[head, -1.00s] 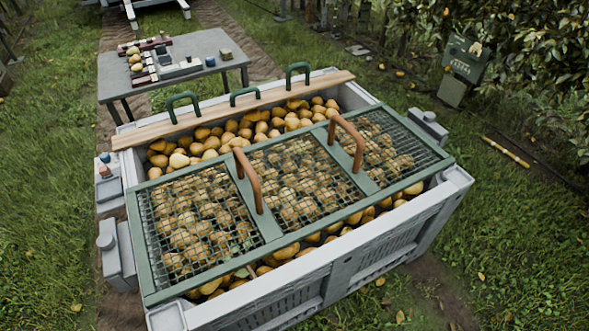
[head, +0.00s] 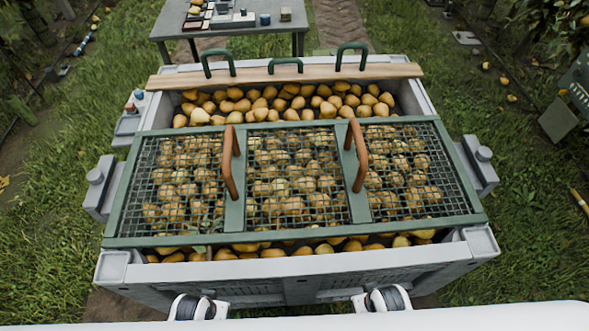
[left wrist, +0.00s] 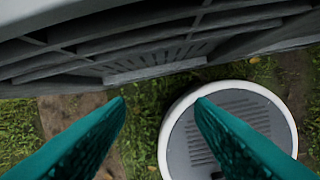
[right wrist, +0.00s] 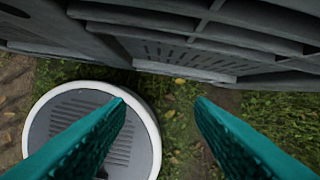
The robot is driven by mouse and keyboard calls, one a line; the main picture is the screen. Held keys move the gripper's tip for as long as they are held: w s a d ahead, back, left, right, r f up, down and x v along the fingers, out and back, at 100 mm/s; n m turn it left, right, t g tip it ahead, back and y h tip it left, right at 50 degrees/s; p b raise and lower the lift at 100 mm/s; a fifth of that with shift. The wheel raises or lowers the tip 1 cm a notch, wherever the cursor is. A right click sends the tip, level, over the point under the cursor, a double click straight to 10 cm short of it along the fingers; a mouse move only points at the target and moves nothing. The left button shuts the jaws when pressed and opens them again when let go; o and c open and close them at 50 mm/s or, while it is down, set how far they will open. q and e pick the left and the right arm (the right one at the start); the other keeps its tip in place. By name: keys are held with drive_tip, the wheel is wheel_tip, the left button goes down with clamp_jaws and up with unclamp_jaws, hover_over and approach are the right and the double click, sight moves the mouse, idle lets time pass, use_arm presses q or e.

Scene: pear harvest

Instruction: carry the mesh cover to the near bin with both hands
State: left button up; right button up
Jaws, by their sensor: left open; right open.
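The mesh cover (head: 234,214) is a green frame with wire mesh and two upright orange-brown handles, a left one (head: 229,165) and a right one (head: 357,155). It lies across the grey bin (head: 310,266), over many yellow-brown pears, with pears showing behind it and along its near edge. My left gripper (left wrist: 160,100) is open and empty, low beside the bin's near slatted wall. My right gripper (right wrist: 160,100) is also open and empty beside that wall. Neither touches the cover. In the head view only parts of my arms show at the bottom edge; the fingers are hidden.
A wooden plank (head: 285,77) with several green handles lies across the bin's far end. Grey fittings stick out at the bin's left (head: 98,190) and right (head: 481,165) sides. A small tray (head: 128,124) hangs at the left. A grey table (head: 230,30) stands behind. Grass flanks both sides.

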use_arm(q)
wheel_tip(320, 180, up, 17)
drive_tip(key=w, duration=0.3)
use_arm(e)
drive_tip(key=w+a+r+t+p, duration=0.1)
drive_tip(key=w+r, duration=0.1)
drive_tip(key=r, duration=0.9)
drive_tip(key=w+a+r, duration=0.1)
drive_tip(key=w+r, duration=0.2)
drive_tip(key=r, duration=0.8)
use_arm(q)
wheel_tip(320, 180, up, 11)
drive_tip(key=n+t+h, duration=0.2)
drive_tip(key=n, duration=0.1)
hover_over(230, 148)
drive_tip(key=s+a, duration=0.3)
use_arm(e)
drive_tip(key=m+t+h, duration=0.1)
drive_tip(key=m+h, duration=0.1)
approach(359, 144)
drive_tip(key=w+f, duration=0.1)
use_arm(q)
drive_tip(key=shift+w+d, duration=0.15)
use_arm(e)
drive_tip(key=shift+w+d+f, duration=0.1)
drive_tip(key=shift+w+d, duration=0.1)
drive_tip(key=shift+d, duration=0.05)
drive_tip(key=shift+f+n, duration=0.1)
drive_tip(key=shift+n, duration=0.2)
